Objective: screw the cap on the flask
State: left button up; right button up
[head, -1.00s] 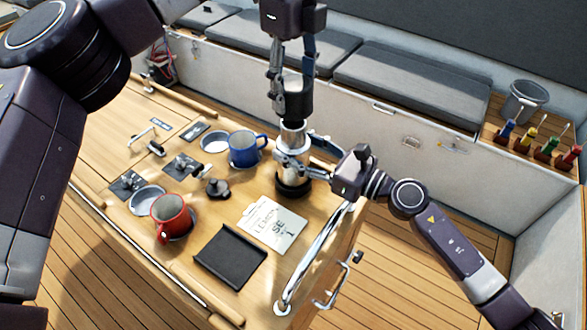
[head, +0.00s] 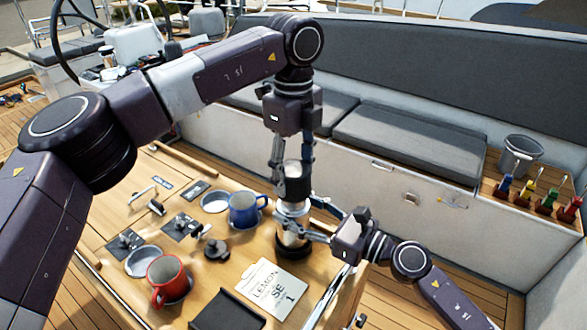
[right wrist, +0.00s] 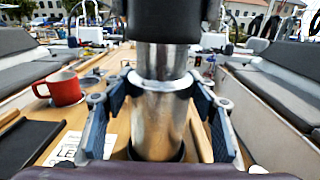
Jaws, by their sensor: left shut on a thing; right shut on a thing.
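The silver flask (head: 290,220) stands upright near the right end of the wooden cockpit table, in a black round base or holder. The black cap (head: 293,188), with a pale top, is above it in line with the flask. My left gripper (head: 292,178) points down, shut on the cap. My right gripper (head: 292,232) comes from the right, shut around the flask's body. In the right wrist view the flask (right wrist: 158,115) stands between my right fingers (right wrist: 158,85), and the cap (right wrist: 165,20) meets its silver neck with no visible gap. Thread engagement cannot be seen.
Left of the flask are a blue mug (head: 243,210), a red mug (head: 165,278) and a black knob (head: 216,248). In front lie a lemon label card (head: 272,285) and a black tray (head: 225,310). A steel rail (head: 328,298) runs along the table's right edge.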

dwell(0.3)
pick_arm(q)
jog(key=shift+f, duration=0.9)
jog(key=shift+f, duration=0.5)
